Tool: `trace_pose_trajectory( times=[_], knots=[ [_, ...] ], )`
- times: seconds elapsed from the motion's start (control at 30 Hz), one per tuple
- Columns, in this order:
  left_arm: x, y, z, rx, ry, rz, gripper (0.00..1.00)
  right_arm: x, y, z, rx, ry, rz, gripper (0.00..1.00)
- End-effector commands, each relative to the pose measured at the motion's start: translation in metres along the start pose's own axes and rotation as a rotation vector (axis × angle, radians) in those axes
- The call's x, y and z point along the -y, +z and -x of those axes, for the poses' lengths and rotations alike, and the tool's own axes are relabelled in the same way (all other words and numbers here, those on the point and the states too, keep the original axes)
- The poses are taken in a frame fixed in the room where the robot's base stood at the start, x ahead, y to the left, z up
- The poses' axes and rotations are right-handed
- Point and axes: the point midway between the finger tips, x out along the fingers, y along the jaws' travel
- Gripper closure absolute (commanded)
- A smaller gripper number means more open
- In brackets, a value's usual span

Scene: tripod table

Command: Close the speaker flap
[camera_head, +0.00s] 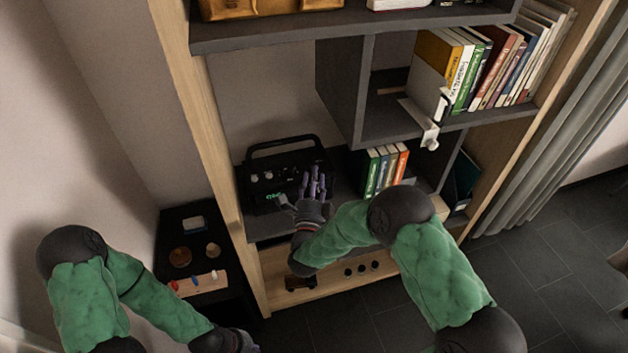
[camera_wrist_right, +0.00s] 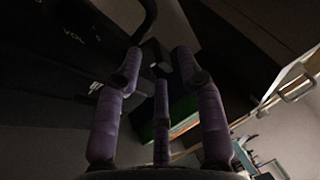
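The black speaker (camera_head: 285,172) stands on a dark shelf, with a carry handle on top and knobs on its front. My right gripper (camera_head: 315,183) is in front of the speaker's right half, its purple fingers pointing up at it. In the right wrist view its fingers (camera_wrist_right: 157,68) are spread and I see nothing held. The dark speaker front (camera_wrist_right: 70,40), with "VOL" lettering, is at upper left there. I cannot make out the flap or its position clearly. My left gripper (camera_head: 240,342) is low at the bottom edge, partly cut off, away from the speaker.
Upright books (camera_head: 383,168) stand right of the speaker on the same shelf. A wooden side panel (camera_head: 205,130) rises to its left, and a shelf board (camera_head: 270,33) lies above. A low black stand (camera_head: 185,215) with small items is at left.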

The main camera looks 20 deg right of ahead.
Motion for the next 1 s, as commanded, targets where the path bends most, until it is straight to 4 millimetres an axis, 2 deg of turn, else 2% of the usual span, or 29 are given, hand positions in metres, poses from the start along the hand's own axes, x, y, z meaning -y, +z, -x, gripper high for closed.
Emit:
trace_pose_trajectory(
  times=[0.33,0.37,0.4,0.5,0.77,1.0],
  knots=[
    [0.000,0.000,-0.001,0.000,0.000,0.000,1.00,0.000,0.000,-0.005,0.001,0.001,0.001,0.61],
    [0.000,0.000,-0.001,0.000,0.000,0.000,1.00,0.000,0.000,-0.005,0.001,0.001,0.001,0.64],
    [0.000,0.000,-0.001,0.000,0.000,0.000,1.00,0.000,0.000,-0.005,0.001,0.001,0.001,0.76],
    [0.000,0.000,-0.001,0.000,0.000,0.000,1.00,0.000,0.000,-0.005,0.001,0.001,0.001,1.00],
    [0.000,0.000,0.000,0.000,0.000,0.000,1.00,0.001,0.000,-0.005,0.001,0.005,0.002,1.00],
    [-0.005,0.001,0.015,0.000,0.000,0.000,1.00,0.007,0.002,-0.008,0.002,0.062,0.025,1.00]
  ],
)
